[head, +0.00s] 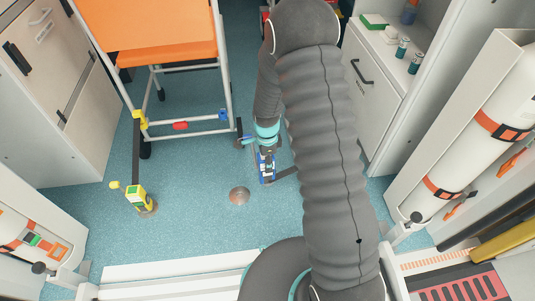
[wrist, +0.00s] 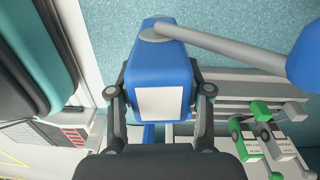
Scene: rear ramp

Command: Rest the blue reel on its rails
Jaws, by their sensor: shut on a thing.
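My gripper (head: 266,153) hangs over the floor right of the wheelchair's front legs. It is shut on the blue reel (head: 266,172). In the wrist view the blue reel (wrist: 160,65) is a boxy blue body with a white label, one finger on each side. A grey bar runs from its top to a rounded blue end at the right. In the head view the reel is small and partly covered by my gripper; I cannot tell its height over the floor. Grey rails (wrist: 225,103) show behind it at the right in the wrist view; the reel appears apart from them.
A yellow reel (head: 136,196) with a dark strap stands on the floor at left, beside the orange-seated wheelchair (head: 170,45). A round metal disc (head: 239,195) lies in the floor. White cabinets (head: 370,85) line the right.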

